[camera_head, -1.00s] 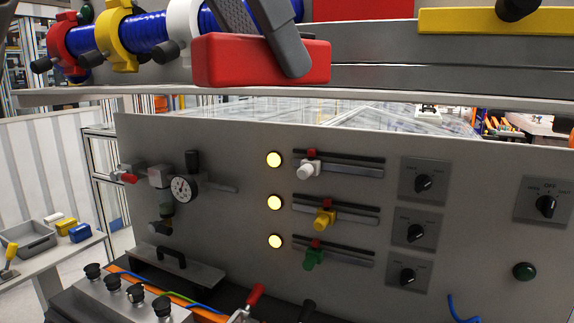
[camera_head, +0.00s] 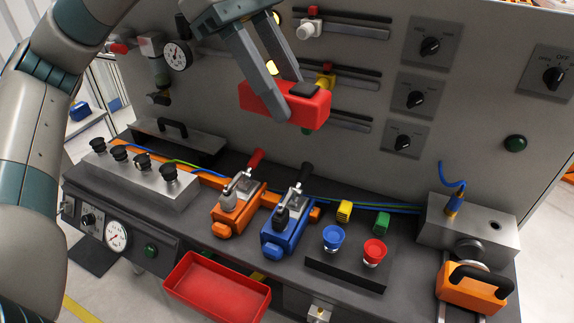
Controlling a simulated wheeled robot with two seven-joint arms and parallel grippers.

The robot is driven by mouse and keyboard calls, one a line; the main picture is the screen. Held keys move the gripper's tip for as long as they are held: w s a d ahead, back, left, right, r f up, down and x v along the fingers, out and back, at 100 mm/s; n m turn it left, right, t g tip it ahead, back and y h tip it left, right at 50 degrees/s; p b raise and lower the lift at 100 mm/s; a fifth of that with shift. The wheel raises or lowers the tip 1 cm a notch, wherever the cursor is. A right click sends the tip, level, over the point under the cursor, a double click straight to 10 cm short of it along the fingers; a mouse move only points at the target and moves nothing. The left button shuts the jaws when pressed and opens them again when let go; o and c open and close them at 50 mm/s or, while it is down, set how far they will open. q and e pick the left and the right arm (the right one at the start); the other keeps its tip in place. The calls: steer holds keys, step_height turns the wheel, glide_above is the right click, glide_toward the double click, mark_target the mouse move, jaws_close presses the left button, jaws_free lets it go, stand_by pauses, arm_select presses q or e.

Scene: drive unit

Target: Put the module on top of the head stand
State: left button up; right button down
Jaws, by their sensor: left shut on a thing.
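The module (camera_head: 312,107) is a red block with a dark patch on top. My left gripper (camera_head: 285,98) is shut on it and holds it in the air, in front of the grey upright panel and above the dark bench. One finger lies across the module's near face; the other is partly hidden behind it. I cannot tell for sure which fixture is the head stand. A grey metal block (camera_head: 470,232) with a blue cable plug stands at the bench's right. My right gripper is not in view.
Orange (camera_head: 238,205) and blue (camera_head: 288,228) lever clamps stand on the bench below the module. Blue and red knobs (camera_head: 333,237) sit on a black block to their right. A red tray (camera_head: 215,290) is at the front. Valves and switches (camera_head: 415,97) project from the panel.

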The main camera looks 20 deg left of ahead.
arm_select(q)
steer(key=a+f+m+g+y+b, duration=0.1)
steer(key=f+m+g+y, duration=0.2)
steer(key=f+m, duration=0.5)
steer(key=a+f+m+g+y, duration=0.2)
steer(key=f+m, duration=0.6)
steer(key=f, duration=1.8)
steer(key=shift+w+a+f+m+g+y+b, duration=0.15)
steer(key=shift+w+f+m+g+y+b, duration=0.3)
steer(key=shift+y, duration=0.35)
